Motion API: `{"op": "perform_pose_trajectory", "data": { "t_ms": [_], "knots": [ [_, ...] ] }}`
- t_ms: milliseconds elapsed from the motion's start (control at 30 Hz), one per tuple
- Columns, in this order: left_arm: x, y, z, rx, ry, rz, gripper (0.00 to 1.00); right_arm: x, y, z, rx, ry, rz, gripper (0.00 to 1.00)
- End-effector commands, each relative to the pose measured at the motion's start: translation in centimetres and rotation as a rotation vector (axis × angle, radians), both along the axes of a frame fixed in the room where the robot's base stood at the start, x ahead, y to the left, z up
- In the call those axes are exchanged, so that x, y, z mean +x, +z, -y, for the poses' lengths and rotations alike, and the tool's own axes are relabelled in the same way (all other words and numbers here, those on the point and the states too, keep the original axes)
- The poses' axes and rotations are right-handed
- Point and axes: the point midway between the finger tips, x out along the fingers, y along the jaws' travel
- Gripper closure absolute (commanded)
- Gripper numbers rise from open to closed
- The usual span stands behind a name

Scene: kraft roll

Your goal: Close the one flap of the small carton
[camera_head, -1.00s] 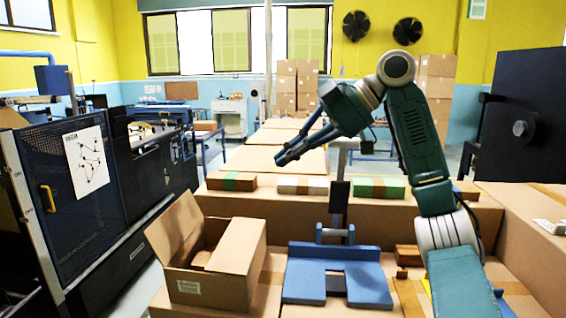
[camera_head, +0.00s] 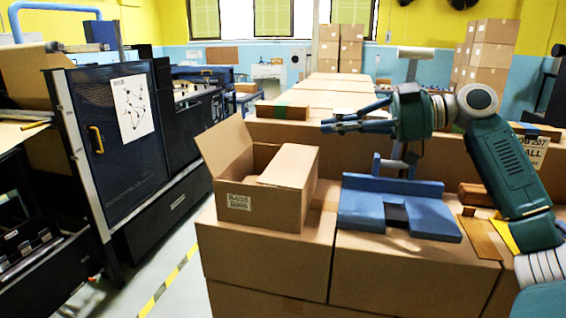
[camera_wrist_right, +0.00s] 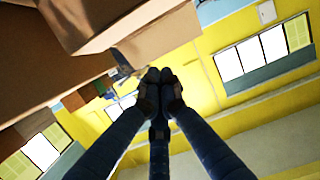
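The small carton (camera_head: 268,205) is a brown box with a label on its front, standing on a larger carton in the head view. Its left flap (camera_head: 225,146) stands up, tilted outward, and a dark gap shows beside it. My left gripper is not in view.
A blue jig (camera_head: 400,207) lies right of the carton, under my right arm. A dark machine cabinet (camera_head: 118,145) stands at the left across a floor aisle (camera_head: 170,275). The space above the carton is clear.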

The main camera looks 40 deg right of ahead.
Motion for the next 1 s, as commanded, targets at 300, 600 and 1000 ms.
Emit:
{"op": "perform_pose_trajectory", "data": {
  "t_ms": [300,600,1000],
  "knots": [
    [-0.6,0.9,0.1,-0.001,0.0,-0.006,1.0,1.5,-0.3,-1.4,0.005,-0.001,0.006,1.0],
    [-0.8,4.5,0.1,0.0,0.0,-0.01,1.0,5.5,-1.1,-4.8,0.005,-0.001,0.008,1.0],
    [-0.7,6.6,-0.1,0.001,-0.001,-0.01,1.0,7.5,-4.2,-6.5,0.006,-0.003,0.004,1.0]
  ]
}}
